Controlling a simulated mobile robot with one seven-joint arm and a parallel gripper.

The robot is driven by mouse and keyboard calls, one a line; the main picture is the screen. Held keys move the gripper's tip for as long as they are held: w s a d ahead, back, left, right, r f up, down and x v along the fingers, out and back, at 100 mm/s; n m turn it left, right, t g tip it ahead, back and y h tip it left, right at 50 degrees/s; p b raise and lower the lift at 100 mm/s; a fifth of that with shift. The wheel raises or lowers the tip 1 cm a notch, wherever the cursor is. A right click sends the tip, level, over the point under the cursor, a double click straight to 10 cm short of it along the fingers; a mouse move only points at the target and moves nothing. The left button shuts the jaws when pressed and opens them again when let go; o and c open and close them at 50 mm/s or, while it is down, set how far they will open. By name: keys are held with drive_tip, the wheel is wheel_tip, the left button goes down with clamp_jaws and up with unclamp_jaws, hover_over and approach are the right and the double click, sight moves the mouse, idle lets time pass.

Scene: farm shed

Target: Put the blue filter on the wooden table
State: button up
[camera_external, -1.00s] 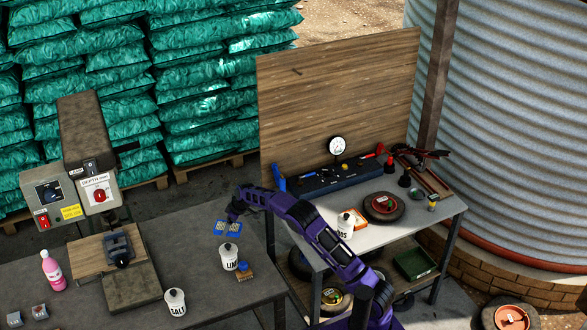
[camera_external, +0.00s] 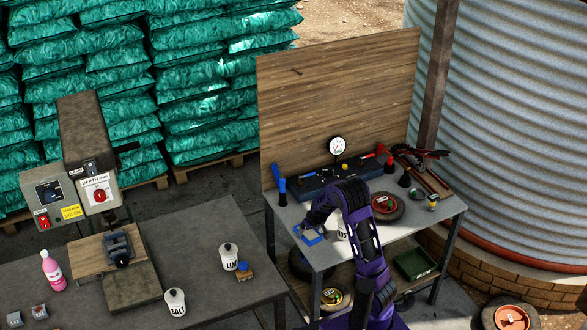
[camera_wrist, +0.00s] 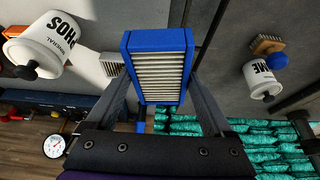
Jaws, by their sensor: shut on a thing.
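The blue filter (camera_wrist: 158,40), a blue frame with pale pleats, is between my fingers in the wrist view. My gripper (camera_wrist: 160,88) is shut on it. In the external view the filter (camera_external: 311,237) shows at the left front part of the right-hand bench (camera_external: 330,258), which has a grey top and a tall wooden backboard (camera_external: 340,95). My gripper (camera_external: 312,224) is just above that part of the bench, partly hidden by my arm. I cannot tell whether the filter touches the top.
A white mineral canister (camera_wrist: 48,42) stands close by on the bench. A pressure gauge (camera_external: 337,146) and a dark tool rack (camera_external: 335,180) are behind. A disc (camera_external: 386,203) lies to the right. The left table (camera_external: 200,228) holds a lime canister (camera_external: 229,257) and brush (camera_external: 244,271).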

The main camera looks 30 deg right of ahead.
sight(312, 231)
drive_tip(key=s+f, duration=0.4)
drive_tip(key=f, duration=0.1)
drive_tip(key=shift+d, duration=0.2)
drive_tip(key=shift+s+a+f, duration=0.15)
drive_tip(key=shift+s+f, duration=0.15)
drive_tip(key=shift+s, duration=0.05)
drive_tip(key=shift+w, duration=0.1)
